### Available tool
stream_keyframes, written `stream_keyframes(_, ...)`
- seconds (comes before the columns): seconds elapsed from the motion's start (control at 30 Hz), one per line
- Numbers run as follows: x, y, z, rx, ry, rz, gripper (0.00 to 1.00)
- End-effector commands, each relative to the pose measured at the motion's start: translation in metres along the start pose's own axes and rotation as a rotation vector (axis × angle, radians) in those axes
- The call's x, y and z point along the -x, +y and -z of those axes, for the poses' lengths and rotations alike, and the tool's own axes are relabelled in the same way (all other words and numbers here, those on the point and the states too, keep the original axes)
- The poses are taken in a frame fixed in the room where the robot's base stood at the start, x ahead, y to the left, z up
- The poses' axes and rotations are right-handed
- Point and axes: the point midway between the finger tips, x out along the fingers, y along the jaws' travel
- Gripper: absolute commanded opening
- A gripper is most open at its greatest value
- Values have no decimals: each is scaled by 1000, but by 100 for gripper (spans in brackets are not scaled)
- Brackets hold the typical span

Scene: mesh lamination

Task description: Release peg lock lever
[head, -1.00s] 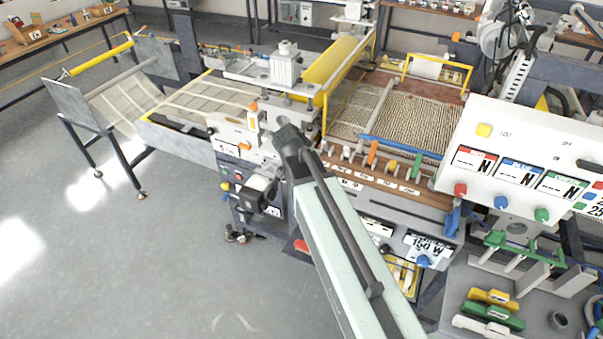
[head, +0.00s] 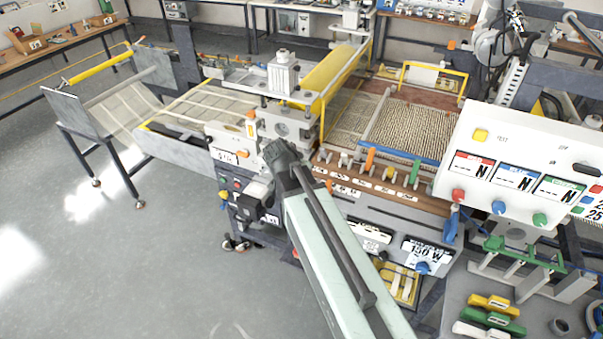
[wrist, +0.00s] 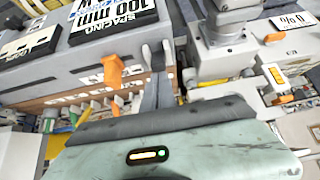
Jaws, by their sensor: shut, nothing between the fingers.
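An orange lever (wrist: 113,72) stands out from the machine's front in the wrist view, beside a small label. It seems to be the small orange piece (head: 328,186) under the row of pegs in the head view. My gripper (wrist: 155,58) points at the machine just right of that lever in the wrist view, apart from it. Its fingers are together and empty. In the head view my gripper (head: 276,150) is at the machine's front left corner, its fingertips hard to make out. No lever carries a readable name.
An orange peg (head: 369,158) and a green peg (head: 415,171) stand on the brown ledge (head: 395,190). A white control panel (head: 520,160) juts out at right. A grey block (wrist: 222,35) is close right of my gripper. Floor at left is clear.

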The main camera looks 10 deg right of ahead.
Motion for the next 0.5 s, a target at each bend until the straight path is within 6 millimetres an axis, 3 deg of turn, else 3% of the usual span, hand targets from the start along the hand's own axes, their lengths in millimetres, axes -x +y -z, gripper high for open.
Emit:
stream_keyframes(0.03,0,1,-7,-3,-18,-4,0)
stream_keyframes(0.27,0,2,-6,-3,-18,-4,0)
stream_keyframes(0.5,3,2,15,-2,-11,-2,0)
